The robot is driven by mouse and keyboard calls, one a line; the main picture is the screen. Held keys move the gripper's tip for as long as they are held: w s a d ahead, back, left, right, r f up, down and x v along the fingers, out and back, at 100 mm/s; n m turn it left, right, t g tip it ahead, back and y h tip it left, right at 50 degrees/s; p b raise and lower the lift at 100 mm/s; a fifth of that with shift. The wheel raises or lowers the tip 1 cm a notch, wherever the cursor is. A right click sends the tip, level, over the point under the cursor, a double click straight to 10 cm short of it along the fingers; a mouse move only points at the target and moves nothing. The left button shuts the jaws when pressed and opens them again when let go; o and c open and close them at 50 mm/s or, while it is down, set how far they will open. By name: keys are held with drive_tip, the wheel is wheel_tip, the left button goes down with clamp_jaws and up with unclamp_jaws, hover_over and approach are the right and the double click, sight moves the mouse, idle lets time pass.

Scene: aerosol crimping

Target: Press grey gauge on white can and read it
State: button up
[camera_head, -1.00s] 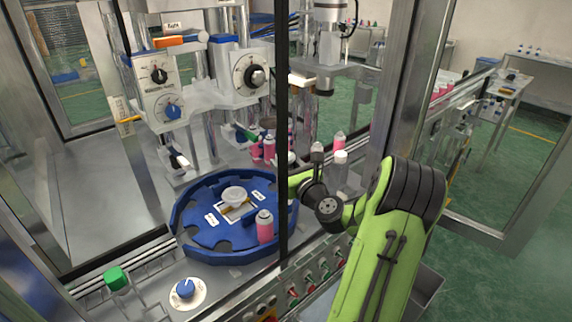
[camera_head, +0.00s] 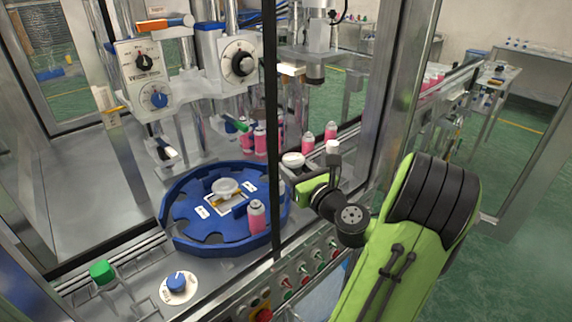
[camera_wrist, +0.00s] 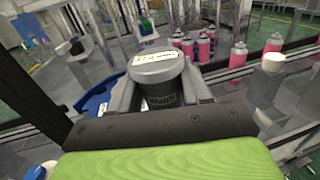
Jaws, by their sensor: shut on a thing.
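The grey gauge (camera_wrist: 158,82), a dark cylinder with a grey top and a white label, sits between the fingers of my gripper (camera_wrist: 160,92) in the wrist view. My gripper is shut on it. The white can (camera_wrist: 270,68) stands to the right of my gripper in the wrist view, apart from the gauge. Its white cap also shows in the head view (camera_head: 333,146); my gripper hides the lower part.
Several pink cans (camera_wrist: 205,46) stand behind the gauge. A blue turntable (camera_head: 180,232) with one pink can (camera_head: 257,217) is left of my gripper. A dark upright frame post (camera_head: 272,130) stands between them.

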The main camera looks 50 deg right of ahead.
drive_tip(key=b+v, duration=0.3)
drive_tip(key=v, duration=0.5)
drive_tip(key=shift+s, duration=0.25)
drive_tip(key=shift+a, duration=0.1)
